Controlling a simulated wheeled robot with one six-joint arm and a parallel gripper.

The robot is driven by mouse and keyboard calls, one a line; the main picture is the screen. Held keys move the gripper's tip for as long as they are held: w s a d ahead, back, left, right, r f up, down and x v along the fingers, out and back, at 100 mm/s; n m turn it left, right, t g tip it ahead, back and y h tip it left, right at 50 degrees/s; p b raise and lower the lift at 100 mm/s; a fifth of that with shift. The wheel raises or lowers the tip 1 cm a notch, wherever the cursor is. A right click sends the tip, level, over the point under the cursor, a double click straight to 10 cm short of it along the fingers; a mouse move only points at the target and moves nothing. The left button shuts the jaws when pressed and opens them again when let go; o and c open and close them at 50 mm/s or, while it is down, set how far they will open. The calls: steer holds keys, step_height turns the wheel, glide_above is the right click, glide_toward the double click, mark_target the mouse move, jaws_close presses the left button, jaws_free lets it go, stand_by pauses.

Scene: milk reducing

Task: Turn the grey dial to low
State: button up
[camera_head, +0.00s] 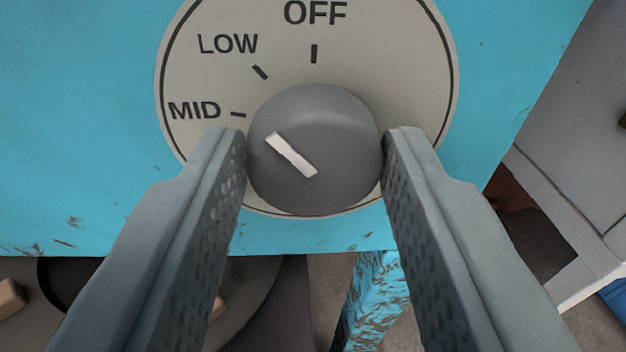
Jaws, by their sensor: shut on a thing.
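The grey dial (345,125) is a round knob with a white pointer mark, set on a beige plate (400,60) marked OFF, LOW and MID. The white mark (291,155) slants toward the upper left, in the direction between the LOW (227,44) and MID (194,110) labels. My gripper (315,160) has one finger on each side of the dial, shut on it. The lower part of the plate is hidden behind the dial and my fingers.
The plate is on a worn turquoise panel (80,130). Below the panel are a dark round object (250,275) and a turquoise leg (370,290). A grey cabinet-like surface (585,130) stands to the right.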

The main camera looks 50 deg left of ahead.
steer(key=o, duration=1)
steer(key=v, duration=1.7)
steer(key=shift+s+d, duration=0.1)
steer(key=shift+s, duration=0.1)
steer(key=shift+r, duration=0.1)
